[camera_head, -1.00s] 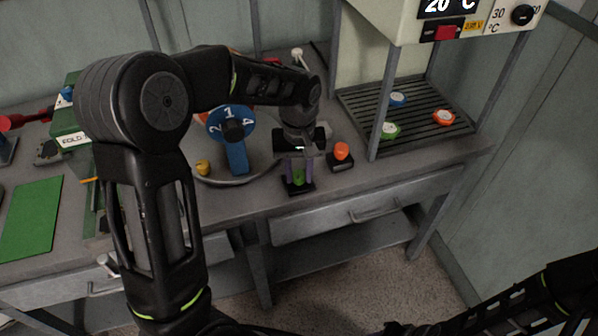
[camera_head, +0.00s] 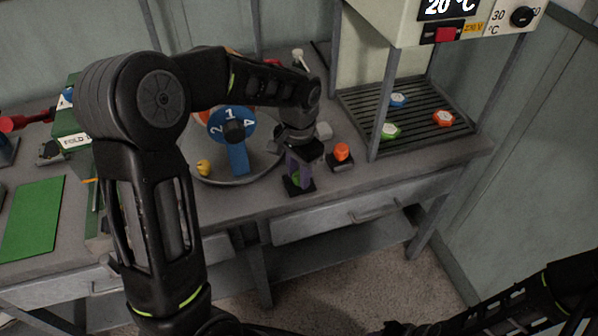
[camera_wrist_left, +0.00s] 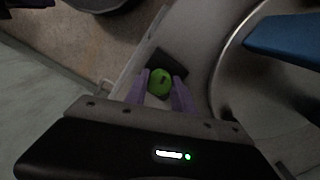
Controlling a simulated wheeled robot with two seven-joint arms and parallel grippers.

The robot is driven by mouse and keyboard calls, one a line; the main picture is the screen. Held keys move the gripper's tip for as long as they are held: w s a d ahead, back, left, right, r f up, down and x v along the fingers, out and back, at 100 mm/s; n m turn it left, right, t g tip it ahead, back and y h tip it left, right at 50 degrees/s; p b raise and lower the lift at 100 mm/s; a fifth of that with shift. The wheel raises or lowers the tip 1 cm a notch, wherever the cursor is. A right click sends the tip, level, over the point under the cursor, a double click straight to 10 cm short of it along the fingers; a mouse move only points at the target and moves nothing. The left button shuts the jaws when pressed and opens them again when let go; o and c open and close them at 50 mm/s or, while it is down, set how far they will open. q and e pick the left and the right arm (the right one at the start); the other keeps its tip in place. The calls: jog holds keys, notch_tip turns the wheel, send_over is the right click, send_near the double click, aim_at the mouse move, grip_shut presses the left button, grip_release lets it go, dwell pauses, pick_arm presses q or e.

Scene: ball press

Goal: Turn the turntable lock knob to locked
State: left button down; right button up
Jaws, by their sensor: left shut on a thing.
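The lock knob is a round green knob on a small black base (camera_head: 299,188) at the front edge of the workbench, right of the turntable. My left gripper (camera_head: 298,177) points down over it with its purple fingers on either side. In the left wrist view the green knob (camera_wrist_left: 160,82) sits between the purple fingers, which are shut on it, and a short dark mark shows on its top. The turntable (camera_head: 240,181) is a round grey plate carrying a blue numbered dial (camera_head: 237,157). My right gripper is out of view; only dark parts of that arm show at bottom right.
An orange button (camera_head: 342,152) on a dark box stands just right of the knob. A slatted rack (camera_head: 420,118) with coloured pieces lies at right, behind a grey post (camera_head: 384,100). A green mat (camera_head: 32,218) lies at left.

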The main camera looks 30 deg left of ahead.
pick_arm(q)
jog(key=shift+m, duration=0.8)
jog(key=c, duration=1.1)
grip_release()
jog(key=shift+o, duration=0.2)
notch_tip(320, 180, up, 8)
jog(key=shift+f, duration=0.1)
